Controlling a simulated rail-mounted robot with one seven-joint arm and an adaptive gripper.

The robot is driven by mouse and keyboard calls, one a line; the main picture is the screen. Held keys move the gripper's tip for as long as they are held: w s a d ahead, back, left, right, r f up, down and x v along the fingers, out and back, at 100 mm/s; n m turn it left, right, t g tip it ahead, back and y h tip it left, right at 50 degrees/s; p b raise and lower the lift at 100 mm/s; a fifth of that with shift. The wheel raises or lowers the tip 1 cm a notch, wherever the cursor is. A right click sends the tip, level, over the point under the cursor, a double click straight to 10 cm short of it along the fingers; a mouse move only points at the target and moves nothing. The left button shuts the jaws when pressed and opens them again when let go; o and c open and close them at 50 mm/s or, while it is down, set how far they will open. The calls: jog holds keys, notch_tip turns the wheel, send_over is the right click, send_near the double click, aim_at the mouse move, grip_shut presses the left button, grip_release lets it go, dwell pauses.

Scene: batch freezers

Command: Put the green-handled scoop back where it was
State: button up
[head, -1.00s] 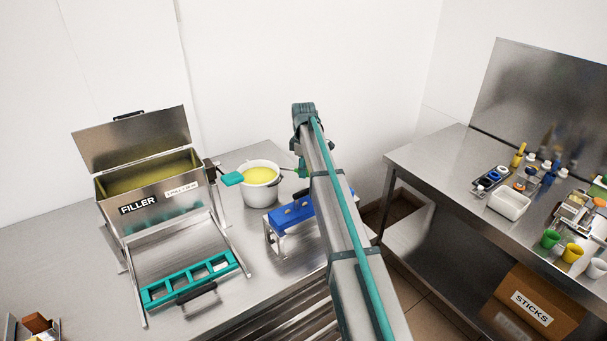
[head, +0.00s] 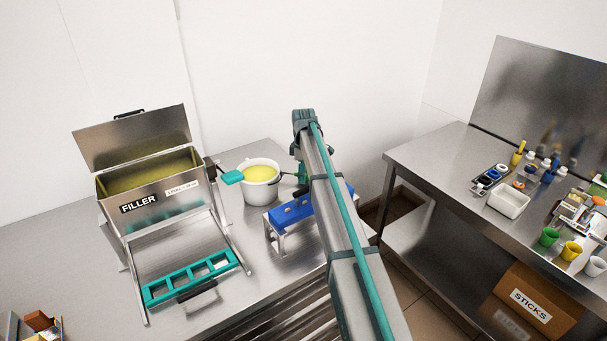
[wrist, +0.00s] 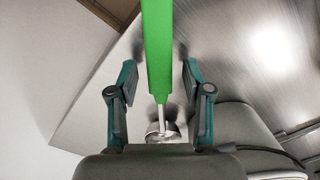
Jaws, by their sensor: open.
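The green-handled scoop shows in the wrist view. Its bright green handle (wrist: 157,45) runs down from the top edge between the two fingers of my gripper (wrist: 159,70). A thin metal shaft leads from it to a small metal part close to the palm. The fingers are open, with a gap visible on both sides of the handle. What supports the scoop is hidden.
A blue mould (head: 292,213) on a metal stand is close by. The filler (head: 150,195) stands further left. The right table (head: 440,170) holds cups and bottles.

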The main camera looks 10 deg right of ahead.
jog(key=shift+r, duration=0.1)
notch_tip(320, 180, up, 12)
jog(key=b, duration=0.2)
dwell(0.3)
